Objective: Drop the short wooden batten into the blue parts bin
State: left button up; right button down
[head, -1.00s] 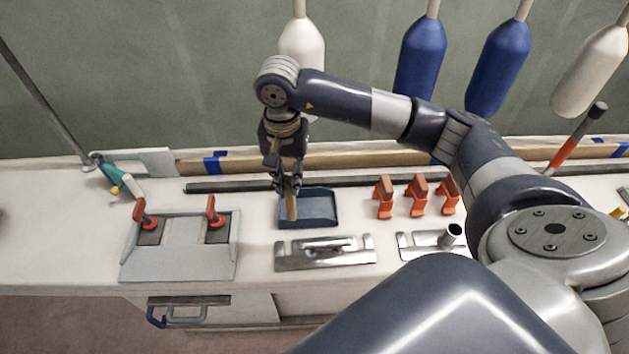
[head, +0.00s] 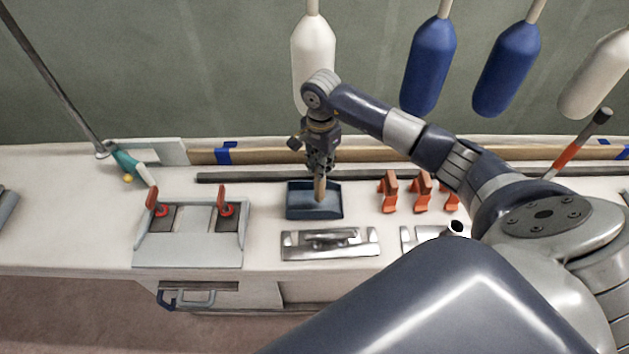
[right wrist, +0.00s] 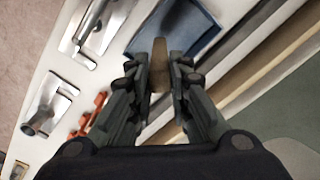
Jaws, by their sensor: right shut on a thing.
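The short wooden batten (head: 320,189) hangs nearly upright from my right gripper (head: 320,170), which is shut on its upper part. In the head view the batten's lower end overlaps the blue parts bin (head: 296,209); I cannot tell whether it touches the bin floor. In the right wrist view the batten (right wrist: 159,62) stands between the fingers (right wrist: 160,75), with the bin (right wrist: 200,30) beyond it. My left gripper is not in view.
Several orange clamps (head: 421,193) stand right of the bin. A metal plate with a handle (head: 330,244) lies in front. A grey fixture with red-handled clamps (head: 190,249) is to the left. A dark bar (head: 240,178) lies behind the bin.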

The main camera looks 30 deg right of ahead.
jog(key=shift+f, duration=0.5)
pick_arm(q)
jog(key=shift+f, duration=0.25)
pick_arm(e)
jog(key=c, duration=1.4)
grip_release()
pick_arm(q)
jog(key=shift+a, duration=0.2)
pick_arm(e)
jog(key=shift+r, duration=0.15)
notch_tip(320, 180, up, 12)
jog(key=shift+f, duration=0.1)
